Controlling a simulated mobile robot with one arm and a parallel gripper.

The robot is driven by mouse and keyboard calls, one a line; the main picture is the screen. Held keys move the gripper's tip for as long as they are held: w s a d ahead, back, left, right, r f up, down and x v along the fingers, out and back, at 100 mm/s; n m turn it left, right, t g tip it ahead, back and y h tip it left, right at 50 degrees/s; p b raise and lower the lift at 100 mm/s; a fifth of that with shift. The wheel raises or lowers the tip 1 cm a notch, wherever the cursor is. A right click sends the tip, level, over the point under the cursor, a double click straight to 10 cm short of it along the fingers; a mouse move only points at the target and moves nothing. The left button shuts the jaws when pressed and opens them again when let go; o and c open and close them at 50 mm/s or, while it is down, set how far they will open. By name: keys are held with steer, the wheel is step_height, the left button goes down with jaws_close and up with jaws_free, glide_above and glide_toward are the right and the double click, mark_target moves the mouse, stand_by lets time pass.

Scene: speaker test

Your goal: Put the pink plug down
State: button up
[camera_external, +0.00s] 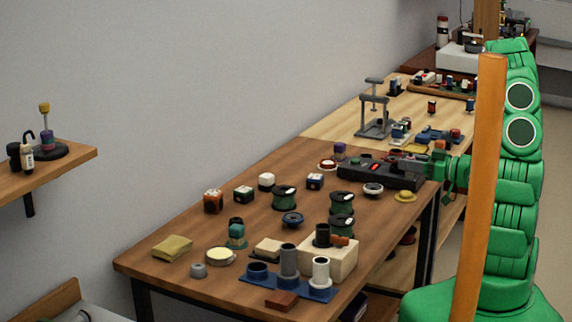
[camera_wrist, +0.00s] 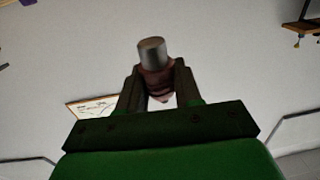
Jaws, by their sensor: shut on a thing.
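The pink plug (camera_wrist: 156,82) shows in the wrist view as a dull pinkish-brown body with a silver metal tip (camera_wrist: 152,50). My gripper (camera_wrist: 157,88) is shut on the body, with one dark finger on each side, and the tip sticks out beyond the fingers. In the external view my green gripper (camera_external: 432,167) is at the right edge of the brown table, beside a long dark device with a red light (camera_external: 375,168). The plug cannot be made out clearly there. I cannot tell the gap between the gripper and the device.
The brown table (camera_external: 180,230) holds several spools, small cubes and cups. A blue tray with cylinders (camera_external: 322,292) is at its front. A lighter table (camera_external: 335,125) with a small press (camera_external: 375,110) adjoins behind. An orange post (camera_external: 478,190) stands before my arm. Some bare wood lies mid-table.

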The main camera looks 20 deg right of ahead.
steer(key=shift+n+g+y, duration=0.6)
steer(key=shift+g, duration=0.1)
steer(key=s, duration=0.3)
steer(key=s+d, duration=0.1)
steer(key=s, duration=0.1)
steer(key=shift+f, duration=0.2)
steer(key=w+f, duration=0.2)
steer(key=w, duration=0.2)
steer(key=w+f, duration=0.3)
steer(key=w, duration=0.1)
steer(key=w+d+f, duration=0.1)
steer(key=w+f, duration=0.2)
steer(key=w, duration=0.1)
steer(key=shift+w+f, duration=0.15)
steer(key=shift+w, duration=0.1)
steer(key=shift+w+d+f, duration=0.1)
steer(key=shift+w+f, duration=0.65)
steer(key=shift+f, duration=1.4)
steer(key=shift+f, duration=0.15)
steer(key=o, duration=1)
